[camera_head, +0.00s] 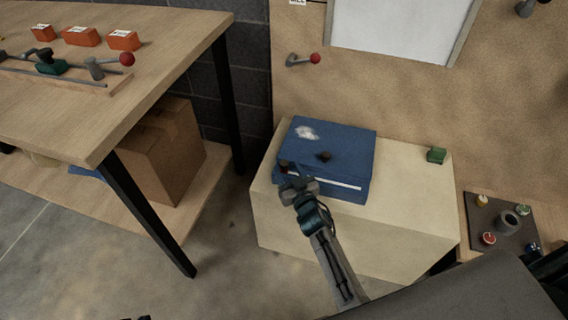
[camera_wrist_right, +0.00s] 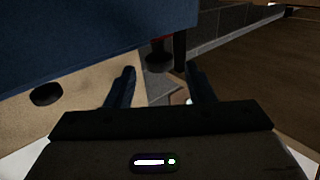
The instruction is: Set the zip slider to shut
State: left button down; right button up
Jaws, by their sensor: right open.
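A blue case (camera_head: 335,140) with a pale strip along its front side lies on a beige block. A dark knob-like piece with some red (camera_head: 284,167) sits at the case's front left corner, and it seems to be the zip slider. My right gripper (camera_head: 298,187) is open just in front of that corner. In the right wrist view a dark round piece (camera_wrist_right: 160,56) shows beyond and between the open fingertips (camera_wrist_right: 160,82), apparently not held. The blue case fills the upper left there. Only a small dark bit at the head view's bottom edge may be my left gripper.
A dark panel with knobs (camera_head: 500,222) is at right.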

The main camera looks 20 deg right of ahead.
aim_at(286, 166)
jog(key=shift+w+a, duration=0.15)
jog(key=shift+w, duration=1.65)
grip_shut()
